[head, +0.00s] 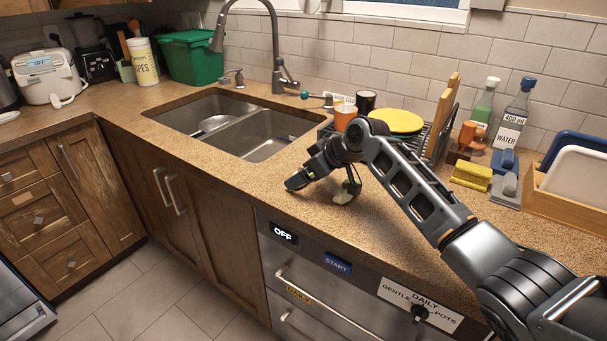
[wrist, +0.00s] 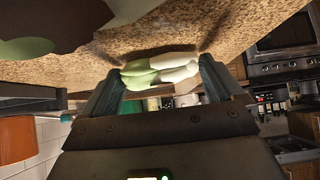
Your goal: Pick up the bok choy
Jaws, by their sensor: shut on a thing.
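The bok choy (wrist: 160,70) is pale green and white and lies across between the two fingers of my gripper (wrist: 160,84) in the wrist view. The fingers are shut on it from both sides.
The speckled counter (head: 300,225) has bare room along its front edge. The double sink (head: 265,150) is to the left. A dish rack with a yellow plate (head: 396,121) and cups stands behind.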

